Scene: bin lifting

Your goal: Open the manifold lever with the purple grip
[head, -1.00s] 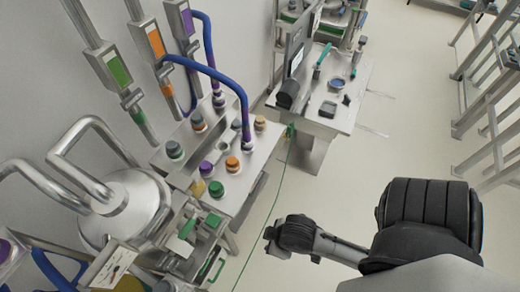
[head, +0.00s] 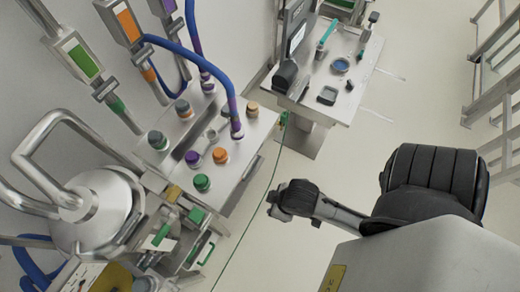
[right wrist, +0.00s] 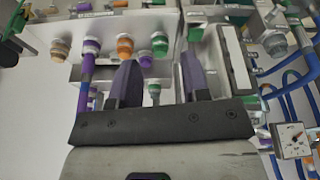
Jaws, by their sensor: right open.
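The manifold is a steel block (head: 240,125) at the left of the head view, with coloured fittings on top. A purple fitting (head: 192,158) sits among green and orange ones. I cannot tell which part is the purple-grip lever. My right gripper (right wrist: 157,62) is open, with its two dark fingers apart and nothing visibly held. Whether the fingers touch anything is unclear. My left gripper is not in view.
Blue hoses (head: 205,62) arch over the manifold. A steel vessel (head: 95,215) with bent pipes stands at the lower left. A steel table (head: 345,105) with small tools stands at the back. Metal racks (head: 493,90) line the right side.

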